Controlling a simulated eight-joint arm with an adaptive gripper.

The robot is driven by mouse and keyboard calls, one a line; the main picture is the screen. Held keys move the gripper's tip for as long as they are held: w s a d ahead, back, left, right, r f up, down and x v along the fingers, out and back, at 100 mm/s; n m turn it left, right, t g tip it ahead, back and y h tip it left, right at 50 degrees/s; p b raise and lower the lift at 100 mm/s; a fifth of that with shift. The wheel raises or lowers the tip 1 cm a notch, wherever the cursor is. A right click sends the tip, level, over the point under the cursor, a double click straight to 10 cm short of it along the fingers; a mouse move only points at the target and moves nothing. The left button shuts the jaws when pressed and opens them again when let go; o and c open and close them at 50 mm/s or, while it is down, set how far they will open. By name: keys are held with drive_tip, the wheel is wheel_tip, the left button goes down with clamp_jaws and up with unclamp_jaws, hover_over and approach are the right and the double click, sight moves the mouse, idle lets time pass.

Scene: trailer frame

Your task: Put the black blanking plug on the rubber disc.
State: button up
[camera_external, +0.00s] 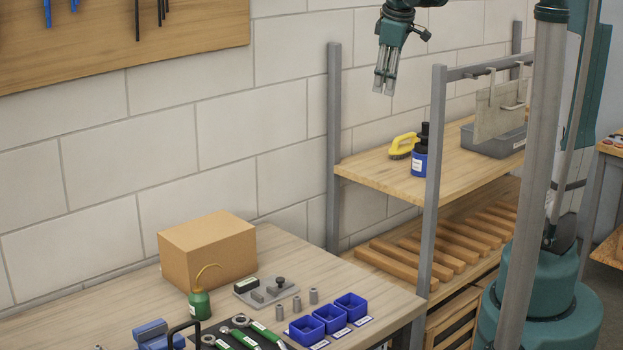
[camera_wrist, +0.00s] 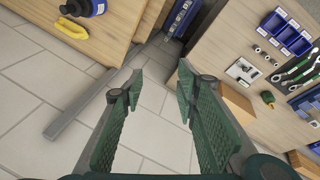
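My gripper (camera_external: 383,88) hangs high in front of the wall, up and left of the shelf and well above the workbench. In the wrist view its two green fingers (camera_wrist: 161,74) are apart with nothing between them. A dark knob-like piece (camera_external: 280,283), possibly the black blanking plug, stands at the back right of a light grey plate (camera_external: 246,292) on the bench. Dark blocks lie on the same plate, which also shows in the wrist view (camera_wrist: 240,72). I cannot make out the rubber disc for certain at this size.
The bench holds a cardboard box (camera_external: 206,252), a green oil can (camera_external: 199,303), several small grey cylinders (camera_external: 297,303), blue bins (camera_external: 331,319) and green-handled tools (camera_external: 266,334). Grey shelf posts (camera_external: 334,150) rise beside the bench.

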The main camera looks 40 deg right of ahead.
drive_tip(key=s+a+f+m+t, duration=0.2)
drive_tip(key=s+a+f, duration=0.3)
drive_tip(key=s+a, duration=0.5)
drive_tip(key=s+a+f+m+t+y, duration=0.1)
drive_tip(key=s+a+f+m, duration=0.2)
drive_tip(key=s+a, duration=0.7)
wheel_tip(320, 180, down, 2)
drive_tip(key=s, duration=0.3)
drive_tip(key=shift+a+f+m+t+y, duration=0.2)
drive_tip(key=shift+m+t+y, duration=0.1)
drive_tip(key=shift+t, duration=0.1)
